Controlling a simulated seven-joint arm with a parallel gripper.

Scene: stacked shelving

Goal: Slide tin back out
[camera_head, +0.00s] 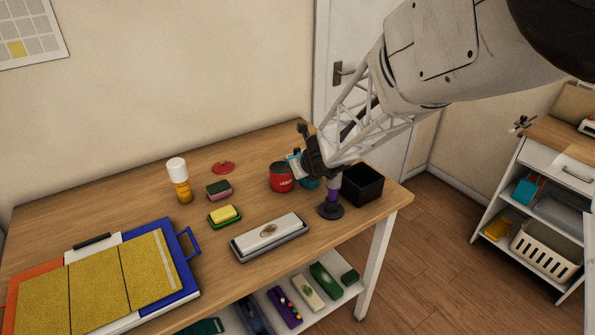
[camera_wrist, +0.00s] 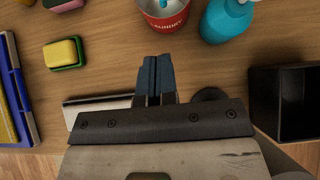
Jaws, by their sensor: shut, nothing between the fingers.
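A red tin (camera_head: 281,178) with a white label stands upright near the middle of the tabletop. It also shows at the top of the wrist view (camera_wrist: 165,20), where its label reads LAUNDRY and something blue shows in its open top. My gripper (camera_head: 297,166) is above the table beside the red tin in the head view. In the wrist view the fingers (camera_wrist: 157,60) are together and empty, pointing toward the tin with bare wood between. A long pale box (camera_head: 270,235) with an oval emblem lies at the front edge, partly hidden by my gripper in the wrist view.
A blue bottle (camera_wrist: 225,18) stands right of the red tin. A black open box (camera_head: 362,184) and a dark round-based stand (camera_head: 331,210) are to the right. Sponges (camera_head: 225,215), a white-topped shaker (camera_head: 178,180) and a blue-framed board (camera_head: 175,265) lie left. Several boxes lie on the lower shelf (camera_head: 262,318).

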